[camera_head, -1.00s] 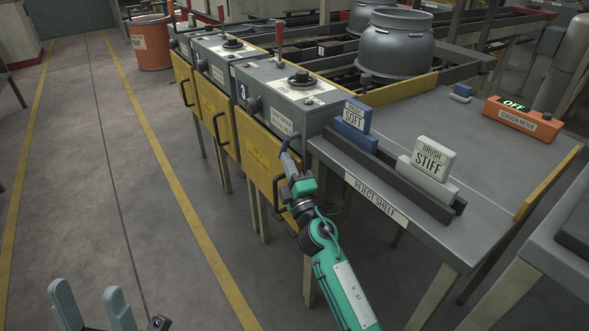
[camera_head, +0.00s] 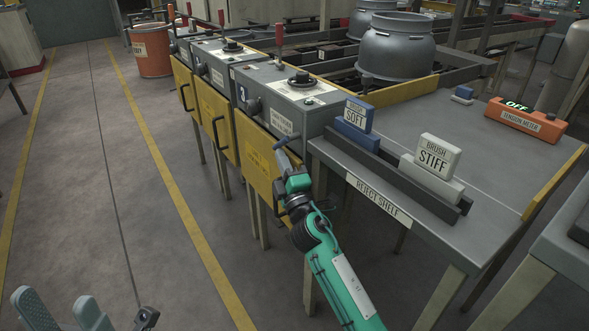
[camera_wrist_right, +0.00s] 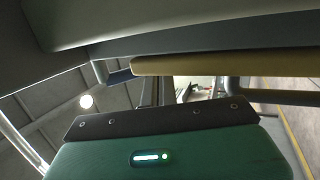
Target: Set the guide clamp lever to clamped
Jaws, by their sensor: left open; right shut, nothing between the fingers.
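Red-handled levers stand upright on the grey machine boxes; the nearest red lever (camera_head: 278,32) is at the back of the box numbered 3 (camera_head: 290,85). I cannot tell from any label which is the guide clamp lever. A dark round knob (camera_head: 301,79) sits on that box's top plate. My right gripper (camera_head: 284,152) is shut and empty, in front of the box's yellow panel (camera_head: 262,165), below the box top and away from the red lever. Whether it touches the panel is unclear. My left gripper (camera_head: 57,300) is open and empty at the lower left, over the floor.
The reject shelf (camera_head: 480,215) lies to the right, with the soft brush block (camera_head: 358,116), stiff brush block (camera_head: 437,156) and tension meter (camera_head: 525,121). Black handles (camera_head: 222,132) stick out from the yellow panels. The floor (camera_head: 80,190) at left is clear.

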